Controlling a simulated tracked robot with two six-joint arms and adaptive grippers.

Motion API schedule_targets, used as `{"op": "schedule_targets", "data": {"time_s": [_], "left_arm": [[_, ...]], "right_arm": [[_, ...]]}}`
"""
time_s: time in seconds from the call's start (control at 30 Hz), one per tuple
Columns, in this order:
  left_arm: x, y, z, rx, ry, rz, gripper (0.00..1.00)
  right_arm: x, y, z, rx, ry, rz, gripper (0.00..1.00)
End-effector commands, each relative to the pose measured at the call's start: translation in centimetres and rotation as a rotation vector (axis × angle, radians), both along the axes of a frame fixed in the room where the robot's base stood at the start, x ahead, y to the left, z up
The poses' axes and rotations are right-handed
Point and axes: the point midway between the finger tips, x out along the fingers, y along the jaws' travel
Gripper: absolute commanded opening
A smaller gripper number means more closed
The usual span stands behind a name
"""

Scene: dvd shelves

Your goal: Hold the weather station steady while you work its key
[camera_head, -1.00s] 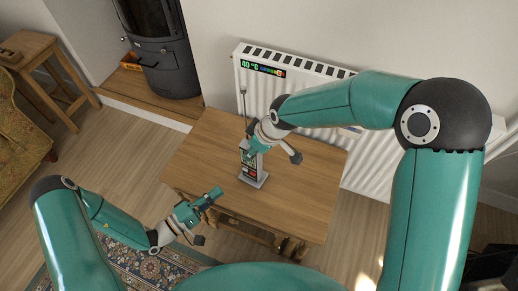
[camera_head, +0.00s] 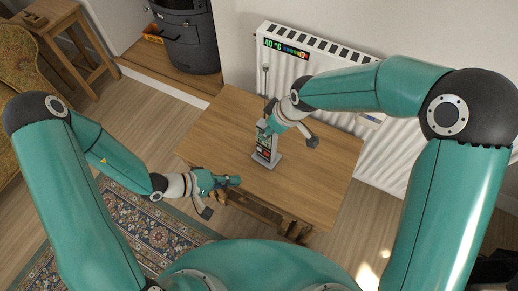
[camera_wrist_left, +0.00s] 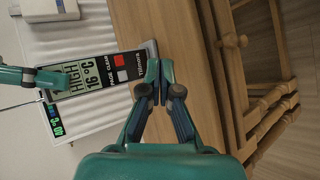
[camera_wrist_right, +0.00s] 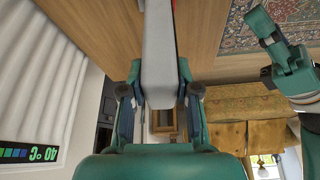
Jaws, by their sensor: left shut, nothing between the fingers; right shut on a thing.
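The weather station (camera_head: 263,156) stands upright on the wooden table, a slim grey unit with a dark front and an antenna. My left gripper (camera_head: 239,181) is shut and empty near the table's front edge. Its fingertips (camera_wrist_left: 158,75) are apart from the keys.
The table (camera_head: 310,180) is otherwise clear. A white radiator (camera_head: 330,55) with a lit temperature strip (camera_head: 285,48) stands behind it. A stove (camera_head: 188,40) and a wooden stool (camera_head: 55,25) are at the back left. A patterned rug (camera_head: 150,220) lies in front.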

Motion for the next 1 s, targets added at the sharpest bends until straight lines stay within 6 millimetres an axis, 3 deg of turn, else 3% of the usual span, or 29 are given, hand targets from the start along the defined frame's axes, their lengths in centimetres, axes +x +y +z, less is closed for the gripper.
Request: {"op": "schedule_targets", "data": {"time_s": [0.43,1.0], "left_arm": [[1.0,-0.6,0.0,-0.002,-0.003,-0.002,0.00],[6.8,-4.0,0.1,-0.002,-0.002,0.000,0.00]], "right_arm": [[0.1,0.0,0.0,0.001,-0.003,0.000,0.00],[0.1,0.0,0.1,0.001,-0.003,-0.001,0.00]]}}
